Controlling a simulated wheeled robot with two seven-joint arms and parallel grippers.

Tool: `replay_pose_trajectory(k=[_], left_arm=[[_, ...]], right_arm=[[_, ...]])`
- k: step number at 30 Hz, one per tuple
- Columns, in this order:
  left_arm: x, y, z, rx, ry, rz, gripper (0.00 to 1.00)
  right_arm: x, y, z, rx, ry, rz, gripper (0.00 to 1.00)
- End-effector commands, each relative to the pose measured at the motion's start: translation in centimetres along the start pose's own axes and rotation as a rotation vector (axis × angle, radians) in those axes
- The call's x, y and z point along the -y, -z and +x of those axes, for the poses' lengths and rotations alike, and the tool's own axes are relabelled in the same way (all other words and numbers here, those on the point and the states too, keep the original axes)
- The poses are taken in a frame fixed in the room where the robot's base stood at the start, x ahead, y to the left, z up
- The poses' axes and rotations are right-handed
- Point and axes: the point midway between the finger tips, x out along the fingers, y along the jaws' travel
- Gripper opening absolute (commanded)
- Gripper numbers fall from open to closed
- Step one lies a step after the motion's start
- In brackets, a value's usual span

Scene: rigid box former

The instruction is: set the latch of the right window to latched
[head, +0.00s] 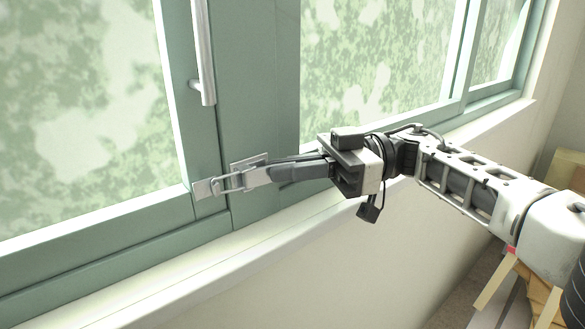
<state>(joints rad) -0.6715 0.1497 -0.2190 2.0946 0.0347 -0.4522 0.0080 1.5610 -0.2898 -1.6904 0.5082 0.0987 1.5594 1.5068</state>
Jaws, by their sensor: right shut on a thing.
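The window latch (227,183) is a small grey metal piece at the bottom of the green frame. It spans the seam between the two sashes, with one plate on each side and a loop between them. My right gripper (262,176) reaches in from the right and is shut on the latch's lever, hiding part of it. Whether the loop is hooked over the left plate (205,188) I cannot tell. The right window (375,55) has a green frame and looks shut. My left gripper is not in view.
A vertical metal handle (204,55) is on the left sash above the latch. A pale sill (180,270) runs below the frame. Wooden pieces (498,285) stand low at the right, below my arm. The space in front of the left pane is clear.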

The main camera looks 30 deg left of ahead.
Motion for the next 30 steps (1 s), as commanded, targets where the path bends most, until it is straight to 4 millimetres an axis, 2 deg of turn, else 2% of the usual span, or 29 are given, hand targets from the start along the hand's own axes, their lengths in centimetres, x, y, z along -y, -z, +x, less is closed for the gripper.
replay_pose_trajectory(k=[3,4,5,6,23,30], left_arm=[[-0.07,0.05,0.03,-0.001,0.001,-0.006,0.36],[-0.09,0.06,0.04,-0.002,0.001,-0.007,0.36],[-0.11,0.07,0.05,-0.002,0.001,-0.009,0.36],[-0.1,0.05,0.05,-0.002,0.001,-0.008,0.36],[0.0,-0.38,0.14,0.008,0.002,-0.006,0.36],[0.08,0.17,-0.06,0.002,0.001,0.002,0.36]], right_arm=[[-0.08,-0.03,0.33,-0.001,-0.001,0.0,0.0],[-0.07,-0.03,0.34,-0.001,0.0,0.0,0.15],[-0.06,-0.03,0.34,-0.001,0.0,0.0,0.23],[-0.07,-0.03,0.32,-0.001,-0.001,0.0,0.26],[-0.11,0.02,0.21,0.0,-0.003,-0.001,0.26],[-0.02,0.17,0.12,-0.001,-0.013,-0.001,0.26]])
